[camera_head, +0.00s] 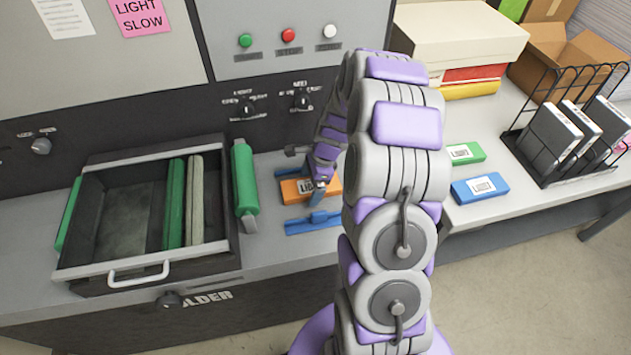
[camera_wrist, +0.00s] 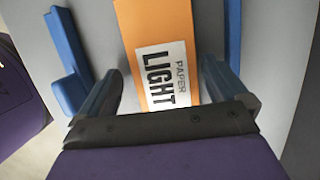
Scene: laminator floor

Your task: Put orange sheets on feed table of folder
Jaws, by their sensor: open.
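The orange sheets (camera_head: 290,190), a block with a white label, lie on the grey feed table (camera_head: 280,242) of the folder between its blue guides (camera_head: 300,225). In the wrist view the orange sheets (camera_wrist: 148,22) show a label reading "LIGHT PAPER". My gripper (camera_wrist: 161,72) is open, with one dark finger on each side of the block's near end and a gap showing beside it. In the head view my gripper (camera_head: 318,185) is over the block's right part and hides some of it. A blue guide (camera_wrist: 70,60) also shows on the left in the wrist view.
Left of the feed table are a green roller (camera_head: 245,178) and an open tray (camera_head: 160,258) with rollers inside. On the right table are a green pack (camera_head: 466,153), a blue pack (camera_head: 480,188), a wire rack (camera_head: 548,168) and boxes. My arm blocks the middle.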

